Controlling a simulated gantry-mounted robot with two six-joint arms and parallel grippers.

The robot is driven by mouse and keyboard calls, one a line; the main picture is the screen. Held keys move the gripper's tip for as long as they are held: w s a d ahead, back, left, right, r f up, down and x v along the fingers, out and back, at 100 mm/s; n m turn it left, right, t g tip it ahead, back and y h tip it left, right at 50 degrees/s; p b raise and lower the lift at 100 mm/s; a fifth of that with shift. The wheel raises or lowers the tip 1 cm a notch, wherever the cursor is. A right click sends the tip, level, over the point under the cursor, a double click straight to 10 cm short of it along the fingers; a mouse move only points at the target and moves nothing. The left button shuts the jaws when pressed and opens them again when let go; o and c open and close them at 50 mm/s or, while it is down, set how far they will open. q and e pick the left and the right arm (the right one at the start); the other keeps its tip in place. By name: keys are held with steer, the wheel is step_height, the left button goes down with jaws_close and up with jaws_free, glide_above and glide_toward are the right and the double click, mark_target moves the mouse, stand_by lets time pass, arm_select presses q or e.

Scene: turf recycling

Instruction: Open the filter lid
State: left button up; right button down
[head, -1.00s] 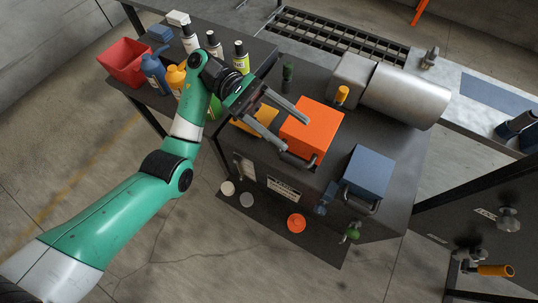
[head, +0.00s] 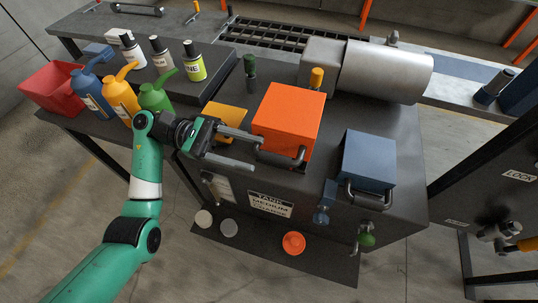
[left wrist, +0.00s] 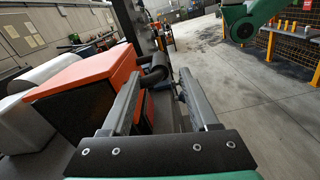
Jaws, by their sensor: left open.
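An orange box-shaped lid (head: 289,112) sits on top of the dark tank bench in the head view, with a dark bar handle (head: 281,158) on its front side. A blue box (head: 370,158) with a similar handle stands to its right. My left gripper (head: 256,152) is open, with its fingers pointing right at the orange box's front handle. In the left wrist view the fingers (left wrist: 156,97) reach forward with the dark handle (left wrist: 154,75) near their tips and the orange box (left wrist: 88,80) on the left. I cannot tell whether the fingers touch the handle. My right gripper is not in view.
Several bottles, including a blue one (head: 93,92), and a red bin (head: 52,88) stand at the left. A grey cylinder (head: 386,70) lies at the back right. A blue valve (head: 325,203) and a green valve (head: 367,238) project from the bench front.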

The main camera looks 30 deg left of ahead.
mark_target(269, 157)
arm_select(q)
steer(key=d, duration=0.2)
steer(key=w+d, duration=0.1)
steer(key=d, duration=0.2)
jaws_close()
stand_by(1.4)
